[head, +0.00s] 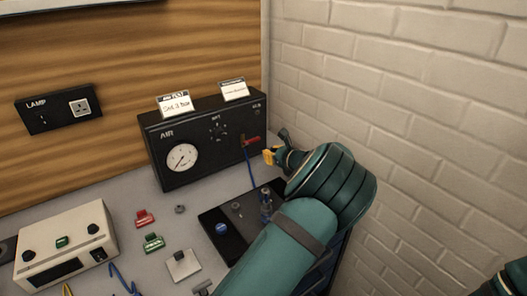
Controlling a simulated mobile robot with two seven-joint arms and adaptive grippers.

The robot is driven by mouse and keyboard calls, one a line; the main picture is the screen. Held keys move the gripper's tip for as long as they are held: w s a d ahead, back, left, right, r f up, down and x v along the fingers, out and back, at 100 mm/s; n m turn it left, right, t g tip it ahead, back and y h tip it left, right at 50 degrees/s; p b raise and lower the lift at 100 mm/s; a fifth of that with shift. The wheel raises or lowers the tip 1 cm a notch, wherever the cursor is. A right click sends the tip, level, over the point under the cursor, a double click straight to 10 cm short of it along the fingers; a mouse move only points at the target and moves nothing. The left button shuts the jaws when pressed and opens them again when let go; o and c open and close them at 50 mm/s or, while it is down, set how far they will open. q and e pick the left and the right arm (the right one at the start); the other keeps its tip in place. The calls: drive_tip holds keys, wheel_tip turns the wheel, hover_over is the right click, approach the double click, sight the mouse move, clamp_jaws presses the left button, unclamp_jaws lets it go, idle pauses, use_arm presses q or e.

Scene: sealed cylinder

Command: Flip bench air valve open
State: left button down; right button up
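The bench air valve shows as a small red lever (251,141) at the right side of the front of the black AIR box (205,165). A blue hose runs down from below it. My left gripper (276,145) is just right of the lever, by the box's right end. A dark finger and a yellow-tipped part stand apart, so it looks open, with nothing seen between them. A small gap shows between it and the lever. My teal forearm hides the bench below. My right arm shows only at the lower right corner, without its gripper.
A round gauge (182,158) and a knob (218,132) are on the box; two cards stand on top. A dark tray (216,239) with fittings lies in front. Red (145,218) and green (153,243) clips and a beige instrument (66,251) are left. A brick wall (420,100) bounds the right.

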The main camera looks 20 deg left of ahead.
sight(252, 147)
use_arm(q)
drive_tip(key=b+x, duration=0.1)
drive_tip(key=x, duration=0.8)
drive_tip(key=shift+a+f, duration=0.1)
drive_tip(key=shift+a, duration=0.1)
use_arm(e)
drive_tip(key=shift+w+f, duration=0.15)
drive_tip(key=shift+f, duration=0.4)
use_arm(q)
drive_tip(key=shift+w, duration=0.1)
